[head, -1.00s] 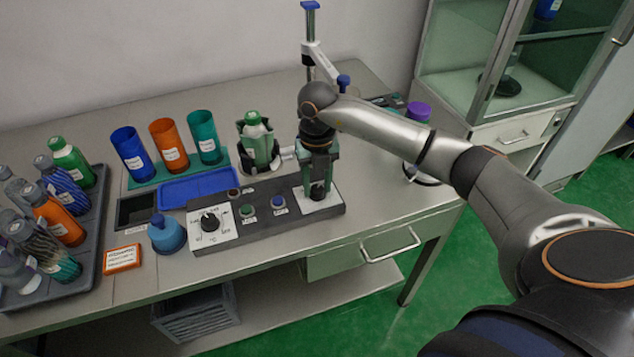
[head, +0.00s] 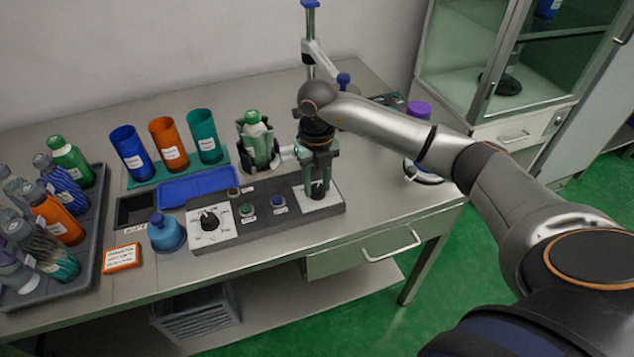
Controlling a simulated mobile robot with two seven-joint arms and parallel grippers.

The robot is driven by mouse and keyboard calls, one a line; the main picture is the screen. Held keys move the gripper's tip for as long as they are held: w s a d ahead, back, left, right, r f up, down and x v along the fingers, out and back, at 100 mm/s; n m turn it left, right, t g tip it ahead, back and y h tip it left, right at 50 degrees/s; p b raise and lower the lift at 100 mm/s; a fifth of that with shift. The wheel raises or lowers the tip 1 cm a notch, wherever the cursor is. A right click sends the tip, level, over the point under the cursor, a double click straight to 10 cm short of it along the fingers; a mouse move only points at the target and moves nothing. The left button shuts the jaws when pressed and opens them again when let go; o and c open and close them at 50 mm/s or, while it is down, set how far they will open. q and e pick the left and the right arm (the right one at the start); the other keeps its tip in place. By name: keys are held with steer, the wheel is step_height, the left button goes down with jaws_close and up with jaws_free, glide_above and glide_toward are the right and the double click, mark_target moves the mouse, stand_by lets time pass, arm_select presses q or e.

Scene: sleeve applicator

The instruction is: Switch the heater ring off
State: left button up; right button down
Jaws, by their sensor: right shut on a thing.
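The dark control panel (head: 262,226) lies along the front of the bench. At its right end is a white plate (head: 327,204) with a small dark switch (head: 318,193), mostly hidden by my gripper. My right gripper (head: 318,184) points down over this plate and is shut on the switch; the contact is small and partly hidden. A black dial (head: 209,220) sits on a white scale plate at the panel's left end. I cannot make out the heater ring for certain. My left gripper is out of view.
Blue, orange and teal cups, a blue tray (head: 198,187) and a blue squat bottle (head: 166,233) are to the left. A bottle rack (head: 92,233) is far left. The bench's front right is clear.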

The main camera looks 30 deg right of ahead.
steer(key=n+b, duration=0.1)
steer(key=n, duration=0.2)
steer(key=shift+n, duration=1.2)
steer(key=n+b, duration=0.1)
steer(key=n, duration=0.2)
steer(key=shift+n, duration=0.3)
steer(key=n+b, duration=0.1)
steer(key=n, duration=0.3)
steer(key=shift+a+b, duration=0.1)
steer(key=shift+b, duration=0.2)
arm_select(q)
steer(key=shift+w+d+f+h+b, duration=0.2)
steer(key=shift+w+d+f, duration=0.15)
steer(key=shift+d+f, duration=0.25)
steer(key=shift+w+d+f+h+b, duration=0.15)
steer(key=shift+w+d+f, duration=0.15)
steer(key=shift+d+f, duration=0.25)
arm_select(e)
steer(key=shift+n, duration=1.7)
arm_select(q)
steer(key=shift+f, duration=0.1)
arm_select(e)
steer(key=shift+r, duration=0.1)
steer(key=c, duration=0.5)
jaws_free()
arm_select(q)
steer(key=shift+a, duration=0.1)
